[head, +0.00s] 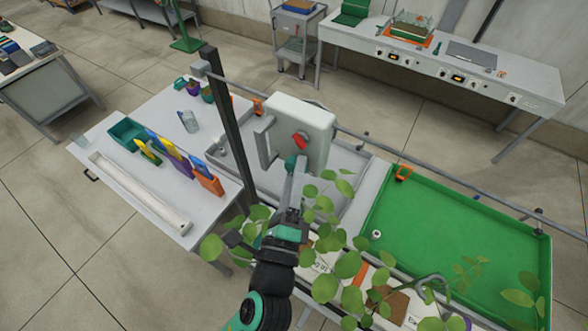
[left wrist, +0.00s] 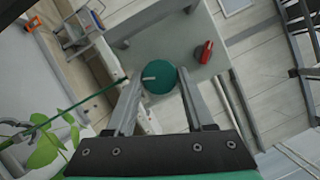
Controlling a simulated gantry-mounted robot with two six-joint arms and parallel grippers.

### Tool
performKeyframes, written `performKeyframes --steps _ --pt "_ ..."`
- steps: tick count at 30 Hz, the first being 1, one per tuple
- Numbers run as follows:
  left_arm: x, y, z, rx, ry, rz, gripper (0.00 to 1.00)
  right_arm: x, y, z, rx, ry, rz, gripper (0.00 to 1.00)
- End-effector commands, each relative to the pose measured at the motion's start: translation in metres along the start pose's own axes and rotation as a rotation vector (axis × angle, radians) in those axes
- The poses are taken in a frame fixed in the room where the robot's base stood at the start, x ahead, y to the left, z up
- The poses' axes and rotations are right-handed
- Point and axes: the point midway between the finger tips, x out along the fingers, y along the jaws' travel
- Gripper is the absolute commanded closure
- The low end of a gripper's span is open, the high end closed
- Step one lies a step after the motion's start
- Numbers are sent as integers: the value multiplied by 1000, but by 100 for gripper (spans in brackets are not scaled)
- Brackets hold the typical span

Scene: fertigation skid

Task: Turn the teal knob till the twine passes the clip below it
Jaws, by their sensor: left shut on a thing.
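The teal knob (left wrist: 159,78) is on the face of a pale grey box (head: 301,118). In the left wrist view it has a light pointer mark towards its left side. My left gripper (left wrist: 160,80) has a finger on each side of the knob and is shut on it. In the head view my left gripper (head: 292,172) reaches up to the box and covers most of the knob (head: 291,162). A thin green twine (left wrist: 75,107) runs from the left side of the left wrist view towards the knob. I cannot make out the clip for certain.
A red knob (head: 299,139) sits on the same box. A dark upright post (head: 228,130) stands left of my arm. Leafy stems (head: 345,264) surround the arm in front. A green tray (head: 455,235) lies to the right, and an orange bracket (head: 403,173) sits at its back corner.

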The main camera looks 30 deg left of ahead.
Motion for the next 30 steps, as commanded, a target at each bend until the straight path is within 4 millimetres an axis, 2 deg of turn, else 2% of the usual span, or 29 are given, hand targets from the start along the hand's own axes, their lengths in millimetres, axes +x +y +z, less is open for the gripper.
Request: performKeyframes --steps 12,30 --pt "0 -4 1 -233 0 97 100 18 0 -17 0 0 0 50" --pt "0 -2 0 -285 1 118 100 21 0 -19 0 0 0 50"
